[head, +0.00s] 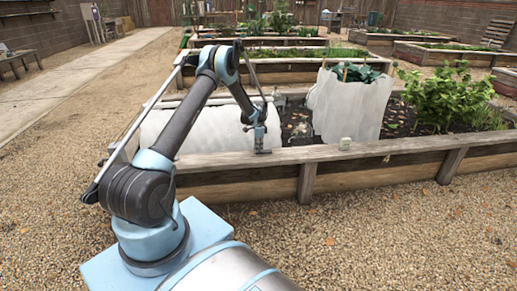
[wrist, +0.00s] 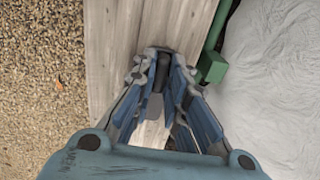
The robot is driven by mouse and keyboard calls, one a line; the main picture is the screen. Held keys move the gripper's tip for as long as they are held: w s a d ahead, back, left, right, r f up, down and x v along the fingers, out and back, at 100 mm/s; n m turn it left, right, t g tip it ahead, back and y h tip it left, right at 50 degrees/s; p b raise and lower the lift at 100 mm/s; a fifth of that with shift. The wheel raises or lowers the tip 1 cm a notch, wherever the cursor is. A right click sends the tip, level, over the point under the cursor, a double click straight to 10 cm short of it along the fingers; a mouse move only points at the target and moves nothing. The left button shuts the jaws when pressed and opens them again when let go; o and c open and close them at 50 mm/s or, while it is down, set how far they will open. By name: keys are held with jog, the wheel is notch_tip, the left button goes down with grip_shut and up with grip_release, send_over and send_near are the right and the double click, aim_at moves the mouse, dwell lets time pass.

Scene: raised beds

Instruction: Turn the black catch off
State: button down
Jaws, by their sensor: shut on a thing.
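The black catch (wrist: 162,70) shows in the wrist view as a small dark upright piece over the weathered wooden rim (wrist: 118,55) of the raised bed. My gripper (wrist: 160,58) reaches down to it, with a fingertip on each side, and is shut on it. The fingers hide part of the catch, so I cannot tell its setting. In the head view my gripper (head: 262,150) is at the near rim of the bed (head: 400,145), and the catch cannot be made out there.
A green block and bar (wrist: 212,68) lie close right of the fingers, beside a pale cover (wrist: 270,80). Another white cover (head: 350,105) wraps leafy plants in the bed. Gravel (head: 400,230) in front is open.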

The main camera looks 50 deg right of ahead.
jog(key=c, duration=1.6)
grip_release()
jog(key=shift+r, duration=0.1)
notch_tip(320, 180, up, 12)
